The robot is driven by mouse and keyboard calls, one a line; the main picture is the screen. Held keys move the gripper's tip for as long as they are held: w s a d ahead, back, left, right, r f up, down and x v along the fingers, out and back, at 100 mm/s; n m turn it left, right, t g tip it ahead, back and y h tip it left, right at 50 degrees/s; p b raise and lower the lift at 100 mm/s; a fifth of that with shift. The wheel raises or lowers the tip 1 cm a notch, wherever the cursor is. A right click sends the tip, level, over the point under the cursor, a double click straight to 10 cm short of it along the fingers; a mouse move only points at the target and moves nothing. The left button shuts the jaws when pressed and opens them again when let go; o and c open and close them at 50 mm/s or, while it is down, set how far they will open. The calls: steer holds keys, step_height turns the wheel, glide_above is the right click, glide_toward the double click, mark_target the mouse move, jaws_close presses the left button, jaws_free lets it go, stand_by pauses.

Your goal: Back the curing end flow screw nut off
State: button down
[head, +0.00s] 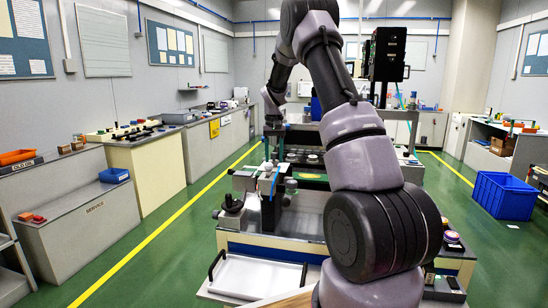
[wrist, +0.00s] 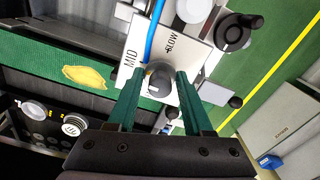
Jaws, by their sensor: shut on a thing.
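My gripper (wrist: 160,80) has its two green fingers on either side of a grey round knob with a dark face, the flow screw nut (wrist: 159,77), and is shut on it. The nut stands on a white plate (wrist: 135,48) marked "MID" and what reads like "FLOW". Whether this is the curing end, I cannot tell. A blue tube runs over the plate beside the nut. In the head view, my gripper (head: 272,130) points down at the bench fixture (head: 262,185), and the nut is too small to make out there.
A larger black knob with a handle (wrist: 232,32) sits close to the right of the nut, and a small black knob (wrist: 235,102) lies lower right. A yellow patch (wrist: 86,77) lies on the green surface at left. A white tray (head: 256,275) is at the bench front.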

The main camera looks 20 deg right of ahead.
steer(key=shift+f, duration=0.1)
steer(key=shift+c, duration=1.5)
jaws_free()
step_height(320, 180, up, 10)
steer(key=shift+r, duration=0.45)
